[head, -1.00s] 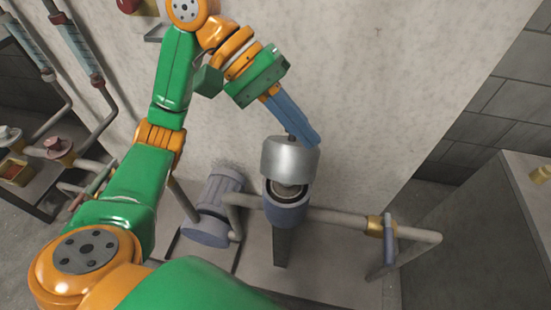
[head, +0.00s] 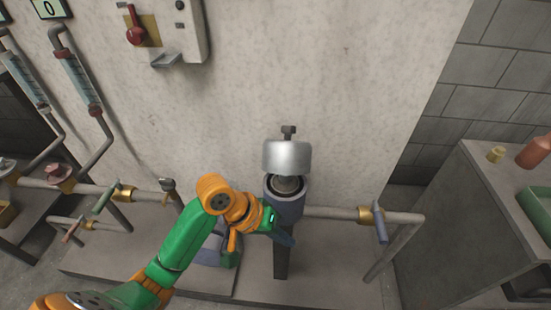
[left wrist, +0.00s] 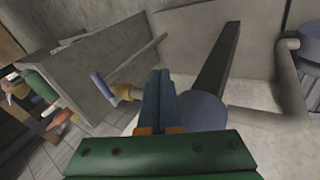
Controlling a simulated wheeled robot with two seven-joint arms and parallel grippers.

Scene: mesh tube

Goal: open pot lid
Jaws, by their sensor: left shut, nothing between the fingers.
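The pot (head: 287,207) is a blue-grey cylinder on a dark post beside the wall. Its silver lid (head: 287,157), with a dark knob on top, stands raised at the back of the rim. The pot's mouth and inner part show below the lid. My left gripper (head: 288,239) is low at the pot's front, below the rim and apart from the lid. Its blue fingers are shut and empty; they also show in the left wrist view (left wrist: 167,76). Whether they touch the pot or post is unclear. My right gripper is out of view.
A pipe (head: 335,213) with a brass collar and blue-grey lever (head: 380,224) runs right of the pot. A grey counter (head: 440,240) stands at far right. A wall box with a red switch (head: 134,34) hangs upper left. The wall above the lid is clear.

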